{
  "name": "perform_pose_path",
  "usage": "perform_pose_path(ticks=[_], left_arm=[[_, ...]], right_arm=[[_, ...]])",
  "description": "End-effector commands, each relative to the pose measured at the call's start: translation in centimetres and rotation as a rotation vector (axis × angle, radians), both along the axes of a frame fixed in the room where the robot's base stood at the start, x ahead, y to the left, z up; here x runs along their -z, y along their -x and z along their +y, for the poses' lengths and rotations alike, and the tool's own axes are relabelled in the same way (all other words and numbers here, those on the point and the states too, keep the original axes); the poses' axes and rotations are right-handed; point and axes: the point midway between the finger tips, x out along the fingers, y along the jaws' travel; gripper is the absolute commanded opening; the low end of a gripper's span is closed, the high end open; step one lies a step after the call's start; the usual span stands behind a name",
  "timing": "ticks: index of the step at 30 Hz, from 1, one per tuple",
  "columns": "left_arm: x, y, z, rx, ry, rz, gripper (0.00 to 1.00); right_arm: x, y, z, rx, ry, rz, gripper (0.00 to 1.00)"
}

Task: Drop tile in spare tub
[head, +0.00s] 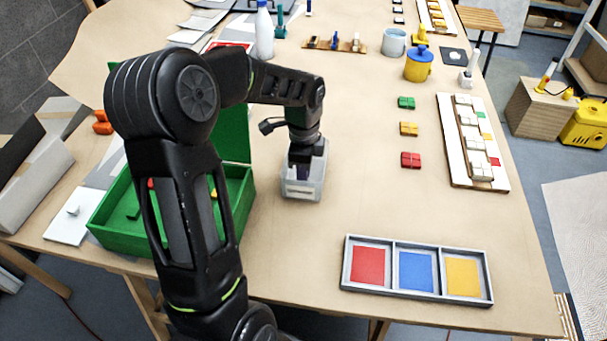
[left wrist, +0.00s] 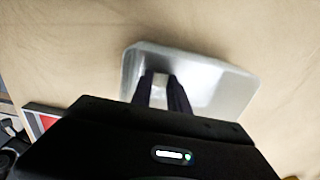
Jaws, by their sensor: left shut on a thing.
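The spare tub (head: 302,192) is a small, pale, see-through box on the table, just right of the green box. My left gripper (head: 303,170) points down at the tub, with its fingertips at or just inside the opening. In the left wrist view the tub (left wrist: 222,92) lies below the fingers. There my left gripper (left wrist: 161,88) is shut on a small pale tile (left wrist: 160,81), seen only in part between the dark fingers. In the head view the fingers and tub wall hide the tile. My right gripper is not in view.
An open green box (head: 237,205) stands close on the left, partly behind my arm. A tray with red, blue and yellow panels (head: 416,296) lies at the front right. Red, yellow and green tile stacks (head: 409,129) stand right of the tub. The table between is clear.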

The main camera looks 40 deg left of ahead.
Motion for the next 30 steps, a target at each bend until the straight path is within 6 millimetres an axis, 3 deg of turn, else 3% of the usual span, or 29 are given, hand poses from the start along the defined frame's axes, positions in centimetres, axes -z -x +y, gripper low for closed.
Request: perform_pose_path(ticks=[13,14,21,30], left_arm=[[0.94,-0.02,0.02,0.0,0.0,-0.002,0.0],[0.84,-0.02,0.02,0.0,0.0,-0.002,0.22],[0.78,-0.02,0.02,0.0,0.0,-0.002,0.42],[0.58,-0.03,0.02,0.0,0.0,-0.002,0.42]], right_arm=[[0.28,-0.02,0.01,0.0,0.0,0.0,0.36],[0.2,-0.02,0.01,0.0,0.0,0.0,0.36],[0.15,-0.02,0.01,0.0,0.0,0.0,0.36],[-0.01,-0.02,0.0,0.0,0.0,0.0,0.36]])
